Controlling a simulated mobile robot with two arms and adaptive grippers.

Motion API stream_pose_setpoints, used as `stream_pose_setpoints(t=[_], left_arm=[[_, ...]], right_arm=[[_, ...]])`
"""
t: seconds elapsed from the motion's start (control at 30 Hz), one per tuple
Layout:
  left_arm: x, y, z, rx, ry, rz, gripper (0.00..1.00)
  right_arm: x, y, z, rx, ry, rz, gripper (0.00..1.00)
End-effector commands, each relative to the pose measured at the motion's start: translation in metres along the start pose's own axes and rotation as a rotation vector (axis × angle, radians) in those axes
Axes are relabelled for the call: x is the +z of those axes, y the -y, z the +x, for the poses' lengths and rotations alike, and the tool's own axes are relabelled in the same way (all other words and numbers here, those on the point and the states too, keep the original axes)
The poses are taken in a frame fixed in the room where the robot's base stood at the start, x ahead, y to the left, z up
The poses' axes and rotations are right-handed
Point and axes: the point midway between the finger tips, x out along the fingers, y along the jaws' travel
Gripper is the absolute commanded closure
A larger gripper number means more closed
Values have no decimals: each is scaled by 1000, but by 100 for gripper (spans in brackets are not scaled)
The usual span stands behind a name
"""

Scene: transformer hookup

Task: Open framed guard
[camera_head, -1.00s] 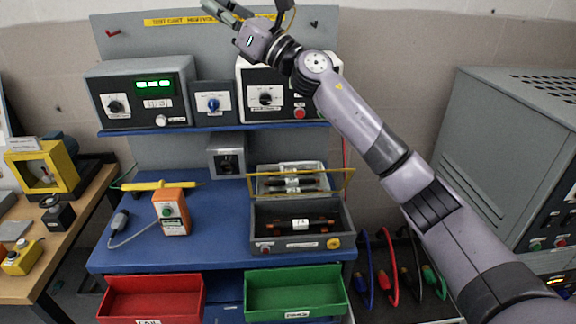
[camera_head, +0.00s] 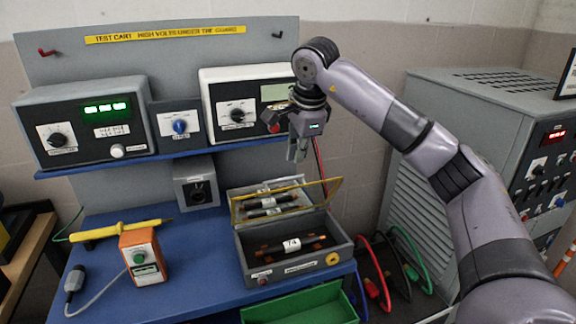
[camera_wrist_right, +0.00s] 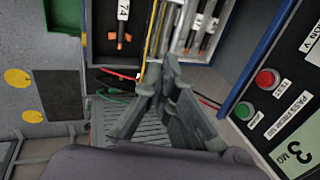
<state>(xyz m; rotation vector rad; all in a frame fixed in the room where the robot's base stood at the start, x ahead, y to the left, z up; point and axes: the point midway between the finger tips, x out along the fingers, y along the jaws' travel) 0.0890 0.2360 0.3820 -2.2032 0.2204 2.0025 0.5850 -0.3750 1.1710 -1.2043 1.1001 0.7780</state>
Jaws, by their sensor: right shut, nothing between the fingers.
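The framed guard (camera_head: 233,209) is a clear panel in a thin yellow frame on the grey fuse box (camera_head: 245,262). It stands raised and tilted at the middle of the box, and the front compartment with a fuse labelled 74 (camera_head: 292,244) is uncovered. My right gripper (camera_head: 297,158) points down above and behind the guard's right part, apart from it. Its fingers are shut and empty. In the right wrist view, the fingers (camera_wrist_right: 165,105) show in front, with the yellow frame edge (camera_wrist_right: 151,40) beyond them. My left gripper is out of view.
A shelf with meter units (camera_head: 95,120) stands behind the gripper. A green bin (camera_head: 300,305) is below the box, and a grey cabinet (camera_head: 450,110) stands right.

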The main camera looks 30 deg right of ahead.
Motion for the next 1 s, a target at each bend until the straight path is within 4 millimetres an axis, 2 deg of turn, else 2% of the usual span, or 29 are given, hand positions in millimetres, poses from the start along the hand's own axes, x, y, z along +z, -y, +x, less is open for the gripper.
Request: stream_pose_setpoints(t=[0.3, 0.5, 0.7, 1.0], left_arm=[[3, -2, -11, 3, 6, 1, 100], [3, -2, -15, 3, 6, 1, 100], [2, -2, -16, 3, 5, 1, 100], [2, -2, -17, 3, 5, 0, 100]], right_arm=[[1, 0, 57, 3, 3, -2, 100], [2, 0, 82, 2, 4, -3, 100], [2, 0, 90, -1, 5, -3, 100], [2, 2, 88, -1, 6, -2, 100]])
